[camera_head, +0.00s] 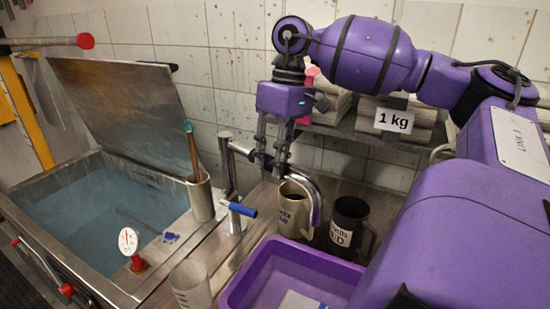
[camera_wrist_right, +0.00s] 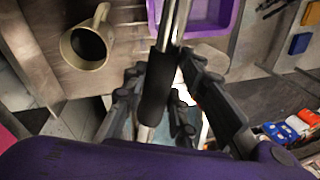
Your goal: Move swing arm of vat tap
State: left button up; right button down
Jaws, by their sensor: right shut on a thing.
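The vat tap (camera_head: 232,180) is a steel post with a blue lever (camera_head: 239,209), standing on the ledge right of the vat. Its steel swing arm (camera_head: 308,187) points right and curves down beside the beige mug, near the back of the purple tub. My right gripper (camera_head: 270,168) is shut around the swing arm from above. In the right wrist view, the black sleeve (camera_wrist_right: 157,88) of the arm lies between the two fingers (camera_wrist_right: 170,105), and the steel tube runs toward the purple tub. My left gripper is in neither view.
The open vat (camera_head: 100,205) holds blue liquid. A beige mug (camera_head: 291,212) and a dark mug (camera_head: 348,228) stand close behind the purple tub (camera_head: 243,281). A brush holder (camera_head: 201,200) and a clear beaker (camera_head: 190,285) stand near the tap. A shelf with a "1 kg" label (camera_head: 394,121) is behind.

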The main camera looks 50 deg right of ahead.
jog(key=shift+d+r, duration=0.15)
jog(key=shift+d, duration=0.05)
dwell(0.4)
jog(key=c, duration=1.4)
grip_release()
notch_tip(320, 180, up, 12)
jog(key=d, duration=0.2)
jog(key=shift+f, duration=0.2)
jog(key=shift+d, duration=0.1)
